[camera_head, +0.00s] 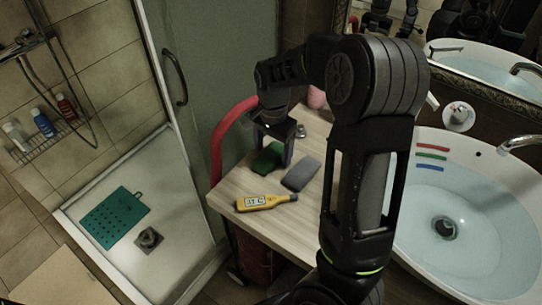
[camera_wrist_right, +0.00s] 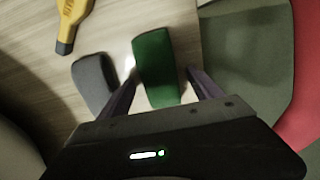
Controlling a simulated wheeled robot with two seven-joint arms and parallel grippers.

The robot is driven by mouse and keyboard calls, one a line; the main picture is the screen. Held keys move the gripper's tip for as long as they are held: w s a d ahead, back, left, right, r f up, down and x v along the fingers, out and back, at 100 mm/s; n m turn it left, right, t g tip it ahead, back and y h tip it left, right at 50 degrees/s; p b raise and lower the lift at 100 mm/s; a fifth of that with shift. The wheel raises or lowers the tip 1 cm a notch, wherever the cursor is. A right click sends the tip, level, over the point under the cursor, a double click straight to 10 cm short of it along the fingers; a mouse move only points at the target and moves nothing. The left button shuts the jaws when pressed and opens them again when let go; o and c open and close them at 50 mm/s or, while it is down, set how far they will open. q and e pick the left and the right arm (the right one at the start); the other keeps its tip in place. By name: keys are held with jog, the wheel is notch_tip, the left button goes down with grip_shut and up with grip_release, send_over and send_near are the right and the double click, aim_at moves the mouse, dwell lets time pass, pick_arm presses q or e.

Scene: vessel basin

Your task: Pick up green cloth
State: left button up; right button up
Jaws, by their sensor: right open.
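The green cloth (camera_head: 267,158) is a small dark green block-like piece lying on the wooden counter. In the right wrist view the green cloth (camera_wrist_right: 155,68) lies between the two fingers of my right gripper (camera_wrist_right: 160,88). The right gripper is open, with a finger on either side of the cloth; I cannot tell whether they touch it. In the head view my right gripper (camera_head: 279,146) is over the cloth from behind and hides part of it. My left gripper does not show.
A grey cloth (camera_head: 301,174) lies right beside the green one. A yellow thermometer (camera_head: 266,201) lies at the counter's front. A red hose-like curve (camera_head: 222,135) passes the counter's left edge. A basin (camera_head: 480,240) with water is at right, a shower tray with a teal mat (camera_head: 114,216) at left.

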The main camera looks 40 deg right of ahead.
jog(key=shift+c, duration=0.4)
jog(key=c, duration=1.3)
